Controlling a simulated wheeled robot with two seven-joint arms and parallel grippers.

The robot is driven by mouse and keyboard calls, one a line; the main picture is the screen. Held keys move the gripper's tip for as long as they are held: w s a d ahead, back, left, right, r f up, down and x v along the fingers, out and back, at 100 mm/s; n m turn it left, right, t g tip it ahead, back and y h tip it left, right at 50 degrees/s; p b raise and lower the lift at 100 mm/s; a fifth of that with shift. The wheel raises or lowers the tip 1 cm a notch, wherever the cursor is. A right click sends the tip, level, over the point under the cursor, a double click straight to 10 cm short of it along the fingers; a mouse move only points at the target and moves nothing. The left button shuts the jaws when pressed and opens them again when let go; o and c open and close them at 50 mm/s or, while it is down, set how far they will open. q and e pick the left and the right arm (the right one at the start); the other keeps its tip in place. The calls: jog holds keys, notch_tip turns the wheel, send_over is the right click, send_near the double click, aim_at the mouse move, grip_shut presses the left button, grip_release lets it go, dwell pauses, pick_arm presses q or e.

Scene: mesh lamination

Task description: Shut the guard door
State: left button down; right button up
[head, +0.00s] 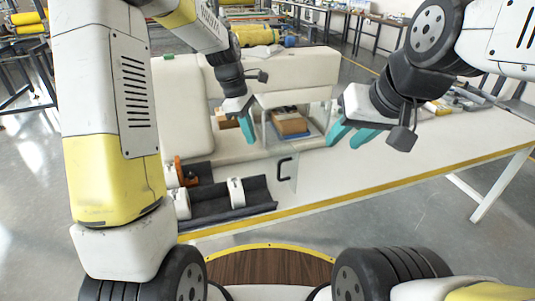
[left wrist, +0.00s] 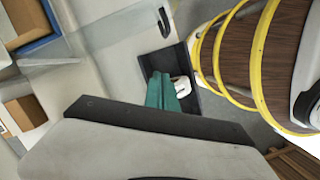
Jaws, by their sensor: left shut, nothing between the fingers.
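The guard door (head: 272,155) is a clear panel with a black handle (head: 284,169). It stands open, swung out from the front of the white machine (head: 305,70). The handle also shows at the top of the left wrist view (left wrist: 164,21). My left gripper (head: 246,128) is shut and empty, left of the door and apart from the handle; its teal fingers also show together in the left wrist view (left wrist: 162,93). My right gripper (head: 350,137) has its teal fingers spread, empty, right of the machine's opening.
Inside the opening a brown box (head: 289,122) sits on a blue-edged tray. A black tray (head: 262,192) with white rolls (head: 236,193) lies at the table's front left, below my left gripper. The white table (head: 400,160) is clear at the front right; small items lie farther back.

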pick_arm(q)
jog(key=s+d+f, duration=0.1)
jog(key=d+f, duration=0.5)
jog(key=f, duration=0.3)
jog(key=shift+s+d+f, duration=0.15)
jog(key=shift+f, duration=0.25)
jog(key=shift+d, duration=0.15)
